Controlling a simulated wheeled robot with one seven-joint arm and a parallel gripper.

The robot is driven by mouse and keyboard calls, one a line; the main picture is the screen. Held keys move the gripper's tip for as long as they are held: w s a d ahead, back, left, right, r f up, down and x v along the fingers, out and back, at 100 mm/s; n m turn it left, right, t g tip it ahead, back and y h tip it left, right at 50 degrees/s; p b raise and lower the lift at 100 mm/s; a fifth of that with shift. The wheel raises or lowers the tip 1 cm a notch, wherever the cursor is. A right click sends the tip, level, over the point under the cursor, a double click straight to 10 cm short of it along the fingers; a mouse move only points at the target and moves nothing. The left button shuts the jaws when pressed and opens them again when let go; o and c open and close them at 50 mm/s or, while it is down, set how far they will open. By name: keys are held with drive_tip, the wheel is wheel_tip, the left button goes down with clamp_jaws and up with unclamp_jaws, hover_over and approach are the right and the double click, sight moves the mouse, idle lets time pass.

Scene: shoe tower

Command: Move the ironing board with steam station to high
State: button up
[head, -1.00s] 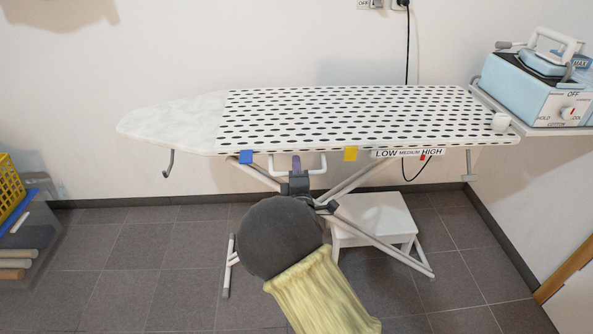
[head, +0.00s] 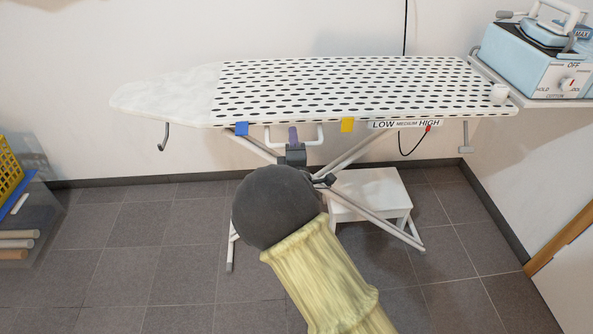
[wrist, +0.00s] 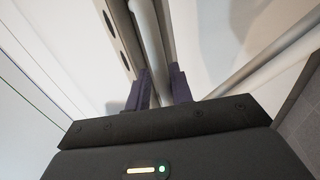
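The ironing board (head: 165,98) has a white cover with black dashes. Its crossed legs (head: 395,230) stand on the floor. A label strip (head: 405,124) on its front edge reads LOW, MEDIUM, HIGH, with a red marker (head: 428,128) under HIGH. A white U-shaped bar (head: 317,138) hangs under the front edge. My gripper (head: 294,135) is at this bar; in the wrist view its dark purple fingers (wrist: 160,88) lie on both sides of a white tube and look closed on it. The blue steam station with its iron (head: 535,68) stands at the right.
A white step stool (head: 368,183) stands behind the legs. Yellow crate (head: 10,165) and rolls (head: 15,240) are at far left. A shelf (head: 540,103) holds the station near the right wall. Floor at front left is clear.

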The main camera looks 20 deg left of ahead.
drive_tip(key=p+v, duration=0.1)
drive_tip(key=v, duration=1.5)
drive_tip(key=shift+p, duration=0.3)
drive_tip(key=shift+s+d, duration=0.1)
drive_tip(key=shift+d, duration=0.05)
